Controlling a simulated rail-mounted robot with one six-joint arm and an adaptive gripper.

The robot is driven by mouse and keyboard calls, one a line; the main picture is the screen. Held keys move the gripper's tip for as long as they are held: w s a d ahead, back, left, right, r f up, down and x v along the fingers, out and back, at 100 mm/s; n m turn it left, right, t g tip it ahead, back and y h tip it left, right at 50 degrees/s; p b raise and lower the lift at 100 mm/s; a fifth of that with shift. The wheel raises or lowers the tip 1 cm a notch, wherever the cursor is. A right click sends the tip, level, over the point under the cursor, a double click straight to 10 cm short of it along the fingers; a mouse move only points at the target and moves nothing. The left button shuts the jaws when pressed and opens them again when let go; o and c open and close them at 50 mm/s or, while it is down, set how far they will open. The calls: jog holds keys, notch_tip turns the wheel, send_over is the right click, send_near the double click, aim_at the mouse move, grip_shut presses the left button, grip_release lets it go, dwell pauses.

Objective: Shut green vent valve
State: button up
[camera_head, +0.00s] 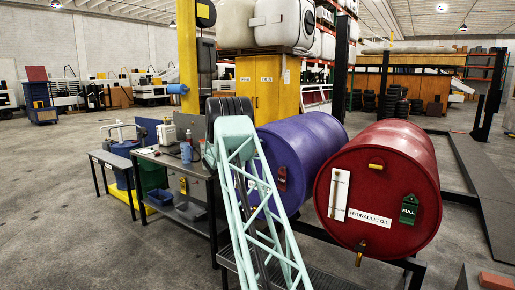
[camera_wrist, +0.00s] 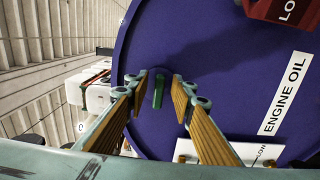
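In the wrist view a small green vent valve handle (camera_wrist: 158,91) stands on the face of the blue engine oil drum (camera_wrist: 215,60). My gripper (camera_wrist: 164,84) is open, with one finger on each side of the green handle. I cannot tell whether either finger touches it. The blue drum also shows in the head view (camera_head: 316,140), lying on its side. There my pale green lattice arm covers part of its face, and neither the valve nor my gripper can be made out.
A red hydraulic oil drum (camera_head: 385,190) with a brass tap (camera_head: 360,254) lies close to the right of the blue one. A red LOW tag (camera_wrist: 288,10) hangs on the blue drum. A workbench (camera_head: 175,165) with bottles stands left; open floor lies beyond it.

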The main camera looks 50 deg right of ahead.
jog(key=a, duration=1.2)
jog(key=shift+s, duration=0.15)
dwell(0.4)
jog(key=s+a+r+m+y, duration=0.15)
jog(key=s+a+r, duration=0.35)
jog(key=a, duration=0.6)
jog(key=s+a+r+g+y, duration=0.1)
jog(key=s+a+r+y, duration=0.2)
jog(key=s+a, duration=0.6)
jog(key=s+a+r+m+y, duration=0.15)
jog(key=s+a+r, duration=0.3)
jog(key=a, duration=0.75)
jog(key=s+a+f+n+t+y, duration=0.1)
jog(key=s+a+y, duration=0.3)
jog(key=s+a, duration=0.7)
jog(key=s+a+f+n+t+y, duration=0.1)
jog(key=s+a+f+t+y, duration=0.1)
jog(key=s+a, duration=0.9)
jog(key=s+a+f+t+y, duration=0.1)
jog(key=s+a+f+y, duration=0.2)
jog(key=a, duration=2.2)
jog(key=s+y, duration=0.3)
jog(key=s, duration=0.5)
jog(key=shift+s+f+n+t+p, duration=0.3)
jog(key=shift+n+p, duration=0.05)
jog(key=shift+n, duration=0.05)
